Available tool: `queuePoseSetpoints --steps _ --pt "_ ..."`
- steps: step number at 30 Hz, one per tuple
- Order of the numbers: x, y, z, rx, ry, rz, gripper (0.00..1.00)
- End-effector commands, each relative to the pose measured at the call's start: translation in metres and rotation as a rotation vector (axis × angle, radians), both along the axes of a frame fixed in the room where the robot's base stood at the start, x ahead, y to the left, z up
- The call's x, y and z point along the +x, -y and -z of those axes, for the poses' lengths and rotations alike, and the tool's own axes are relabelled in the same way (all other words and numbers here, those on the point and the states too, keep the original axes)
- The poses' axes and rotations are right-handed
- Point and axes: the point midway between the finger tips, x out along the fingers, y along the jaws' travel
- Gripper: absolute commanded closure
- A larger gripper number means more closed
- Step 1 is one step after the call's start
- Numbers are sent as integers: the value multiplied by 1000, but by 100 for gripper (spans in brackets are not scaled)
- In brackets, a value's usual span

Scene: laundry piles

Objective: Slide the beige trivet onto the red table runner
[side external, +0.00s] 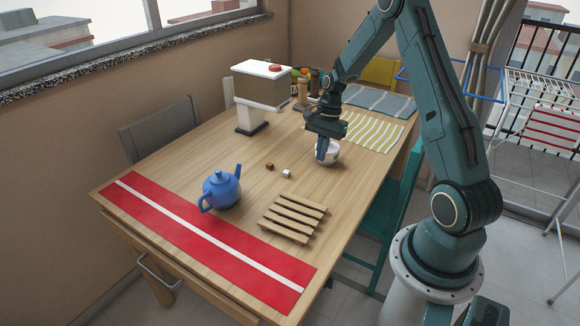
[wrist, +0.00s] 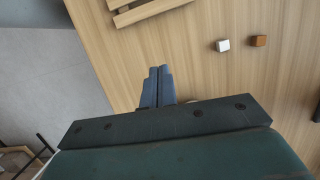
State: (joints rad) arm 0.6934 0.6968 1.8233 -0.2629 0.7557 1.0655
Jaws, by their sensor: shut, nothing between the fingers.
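The beige trivet (side external: 293,217), made of wooden slats, lies flat on the table between the red runner and my gripper. Part of the trivet (wrist: 150,10) also shows at the top of the wrist view. The red table runner (side external: 190,238), with a white stripe along its middle, lies along the near left end of the table. The trivet is apart from the runner. My gripper (side external: 322,158) is shut and empty, beside a white bowl and away from the trivet. Its closed fingers (wrist: 158,75) point toward the trivet in the wrist view.
A blue teapot (side external: 222,190) stands at the runner's inner edge. A white cube (side external: 286,173) and a brown cube (side external: 269,166) lie on the table (side external: 235,155). A white bowl (side external: 331,155) is partly hidden by my gripper. A white-topped appliance (side external: 262,85) stands at the back.

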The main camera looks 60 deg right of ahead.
Motion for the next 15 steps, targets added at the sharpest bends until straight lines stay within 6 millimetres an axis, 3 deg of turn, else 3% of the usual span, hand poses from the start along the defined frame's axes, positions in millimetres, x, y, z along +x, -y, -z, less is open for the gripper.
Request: queuePoseSetpoints --steps 15 --pt "0 -3 16 4 -4 4 100"
